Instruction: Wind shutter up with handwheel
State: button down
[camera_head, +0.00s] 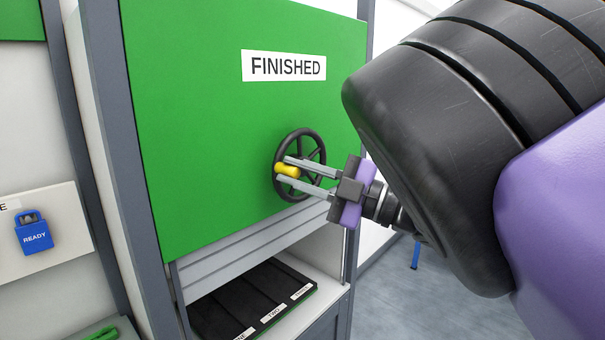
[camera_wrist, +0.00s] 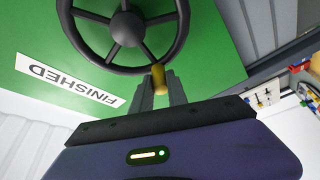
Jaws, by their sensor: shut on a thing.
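The black spoked handwheel (camera_head: 313,143) is mounted on the green panel marked FINISHED (camera_head: 210,120). Its yellow knob (camera_head: 288,170) is on the lower left of the rim in the head view. My gripper (camera_head: 283,174) comes in from the right and is shut on the yellow knob. In the wrist view the handwheel (camera_wrist: 126,28) is at the top, and the knob (camera_wrist: 158,76) sits between the fingertips. The grey slatted shutter (camera_head: 250,250) shows below the green panel. Its lower edge is above an opening, so it stands partly raised.
Inside the opening lies a black tray (camera_head: 245,300) with white labels. Grey frame posts flank the cabinet. Open floor (camera_head: 440,290) shows at the lower right.

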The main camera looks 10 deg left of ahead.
dwell(0.4)
jog(key=c, duration=1.3)
grip_release()
jog(key=shift+w+d, duration=0.1)
jog(key=b+v, duration=0.2)
jog(key=v, duration=0.5)
jog(key=shift+d, duration=0.35)
jog(key=shift+f, duration=0.1)
